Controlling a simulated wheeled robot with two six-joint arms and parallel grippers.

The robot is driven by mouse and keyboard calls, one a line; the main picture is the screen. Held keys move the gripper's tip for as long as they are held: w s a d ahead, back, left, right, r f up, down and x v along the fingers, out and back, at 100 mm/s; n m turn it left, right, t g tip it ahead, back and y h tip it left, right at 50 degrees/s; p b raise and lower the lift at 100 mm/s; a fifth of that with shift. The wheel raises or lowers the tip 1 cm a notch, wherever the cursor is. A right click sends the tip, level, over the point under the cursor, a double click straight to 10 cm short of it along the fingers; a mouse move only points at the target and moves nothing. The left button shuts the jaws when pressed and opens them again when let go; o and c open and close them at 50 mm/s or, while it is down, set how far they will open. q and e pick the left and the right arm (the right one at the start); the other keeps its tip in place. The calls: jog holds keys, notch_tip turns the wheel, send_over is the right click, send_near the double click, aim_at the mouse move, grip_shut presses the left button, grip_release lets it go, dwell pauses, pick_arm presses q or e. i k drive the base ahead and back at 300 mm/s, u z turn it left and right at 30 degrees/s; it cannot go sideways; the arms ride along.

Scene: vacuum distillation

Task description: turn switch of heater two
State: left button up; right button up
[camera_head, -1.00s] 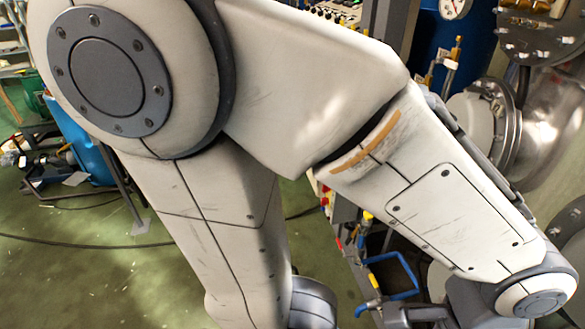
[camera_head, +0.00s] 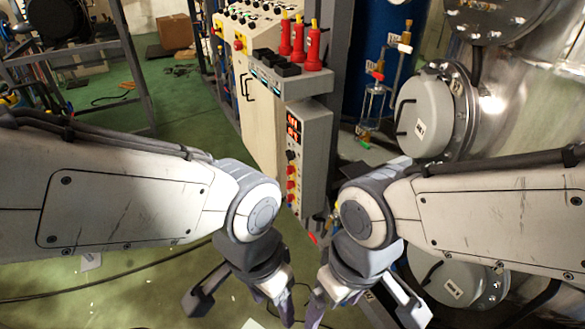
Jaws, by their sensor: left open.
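A grey control box (camera_head: 309,150) stands upright near the centre, with red digital displays (camera_head: 293,128) and a column of red, yellow and dark knobs (camera_head: 291,183) below them. I cannot read which knob belongs to heater two. My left gripper (camera_head: 240,304) is low in the picture, left of the box and nearer to me, with its fingers spread and nothing between them. My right gripper (camera_head: 362,307) is low, right of the box, with its fingers apart and empty. Both grippers are clear of the knobs.
Metal vessels with a round grey cover (camera_head: 422,115) fill the right.

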aim_at(291, 184)
jog(key=z, duration=0.35)
jog(key=k, duration=0.2)
jog(key=u, duration=1.25)
jog(key=i, duration=1.15)
